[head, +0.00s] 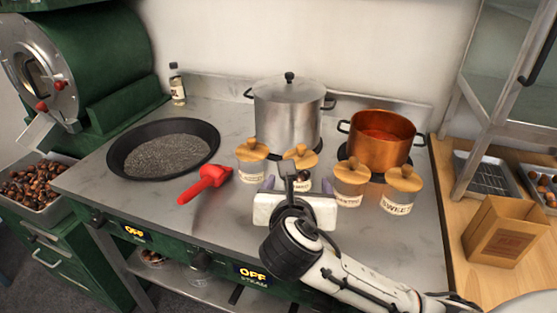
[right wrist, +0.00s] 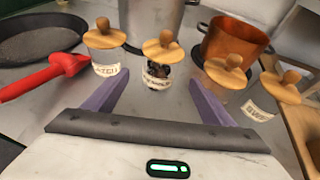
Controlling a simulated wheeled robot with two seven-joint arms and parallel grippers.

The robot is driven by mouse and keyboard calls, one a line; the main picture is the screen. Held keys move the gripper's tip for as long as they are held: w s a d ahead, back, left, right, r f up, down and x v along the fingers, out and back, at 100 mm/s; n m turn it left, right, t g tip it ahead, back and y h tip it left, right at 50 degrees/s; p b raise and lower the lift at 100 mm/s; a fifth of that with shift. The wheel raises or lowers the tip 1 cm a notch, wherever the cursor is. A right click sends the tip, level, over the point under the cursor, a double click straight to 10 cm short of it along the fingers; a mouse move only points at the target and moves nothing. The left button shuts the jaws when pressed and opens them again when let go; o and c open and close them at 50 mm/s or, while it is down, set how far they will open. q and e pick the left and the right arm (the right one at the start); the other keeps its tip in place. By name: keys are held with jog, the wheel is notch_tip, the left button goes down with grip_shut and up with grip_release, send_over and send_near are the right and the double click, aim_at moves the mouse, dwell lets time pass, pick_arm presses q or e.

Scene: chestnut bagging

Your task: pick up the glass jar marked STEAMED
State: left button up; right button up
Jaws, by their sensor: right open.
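Several glass jars with wooden knob lids stand in a row on the steel counter. The far-left jar (head: 250,172) also shows in the right wrist view (right wrist: 104,62); its label is too small to read surely. The second jar (right wrist: 157,75) holds dark pieces, and its label is unreadable; in the head view my gripper partly hides it. The third jar (head: 347,190) has a blurred label. The far-right jar (head: 398,197) has a label that looks like SWEET. I cannot tell which is marked STEAMED. My right gripper (head: 293,185) is open and empty, its purple fingers pointing toward the second jar.
A steel pot (head: 288,115) and a copper pot (head: 380,148) stand close behind the jars. A red scoop (head: 206,183) and a dark pan (head: 120,158) lie left. A cardboard box (head: 503,235) stands right. The counter's front strip is bare.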

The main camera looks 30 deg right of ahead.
aim_at(300, 176)
jog(key=x, duration=0.3)
jog(key=shift+d+r, duration=0.1)
jog(key=shift+d, duration=0.1)
jog(key=shift+w+d+f+b, duration=0.3)
jog(key=shift+w+d, duration=0.1)
jog(key=shift+w, duration=0.05)
jog(key=x, duration=0.4)
jog(key=shift+w, duration=0.25)
jog(key=shift+w+d+f+b, duration=0.1)
jog(key=shift+w+d+b, duration=0.2)
jog(key=c, duration=1.4)
pick_arm(q)
jog(key=shift+s+d+f, duration=0.2)
jog(key=shift+s+f, duration=0.35)
jog(key=shift+f, duration=0.05)
